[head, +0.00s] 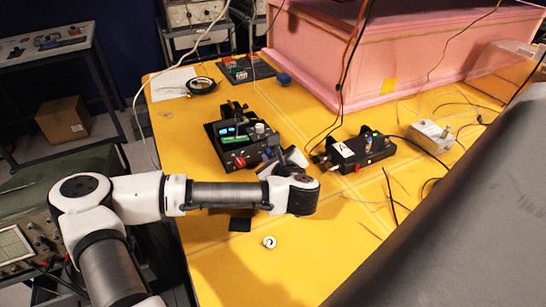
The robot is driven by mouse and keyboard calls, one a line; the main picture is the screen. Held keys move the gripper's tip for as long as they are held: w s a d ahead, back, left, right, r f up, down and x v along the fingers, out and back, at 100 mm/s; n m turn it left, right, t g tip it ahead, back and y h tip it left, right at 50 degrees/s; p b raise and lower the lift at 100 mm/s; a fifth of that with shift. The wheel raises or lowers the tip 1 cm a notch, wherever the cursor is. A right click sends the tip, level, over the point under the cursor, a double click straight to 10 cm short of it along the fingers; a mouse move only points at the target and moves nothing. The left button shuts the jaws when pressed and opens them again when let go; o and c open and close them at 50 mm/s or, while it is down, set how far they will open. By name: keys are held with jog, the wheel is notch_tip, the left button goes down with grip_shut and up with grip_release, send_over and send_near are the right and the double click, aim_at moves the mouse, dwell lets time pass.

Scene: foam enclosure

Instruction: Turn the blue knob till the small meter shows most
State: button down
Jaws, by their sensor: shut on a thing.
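A black instrument box (214,149) stands on the yellow table. Its sloped face has a small lit display (228,130) with blue and green areas; its reading is too small to make out. A red knob (239,161) and a pale grey knob (260,127) are on the same box. My gripper (272,156) comes in from the right, shut at the box's front right corner. A little dark blue shows between the fingers, where the blue knob appears to be; the fingers hide most of it.
A second black box (362,151) with leads stands right of my gripper, and a grey metal box (431,137) beyond it. A pink foam enclosure (330,55) fills the back. A white ring (269,241) lies in front. Loose wires cross the right side; the front table is mostly clear.

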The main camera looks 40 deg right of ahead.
jog(key=shift+a+f+n+b, duration=0.1)
jog(key=shift+f+n+b, duration=0.25)
jog(key=shift+b, duration=0.45)
jog(key=shift+r+h, duration=0.3)
jog(key=c, duration=1.3)
grip_release()
jog(key=shift+o, duration=0.2)
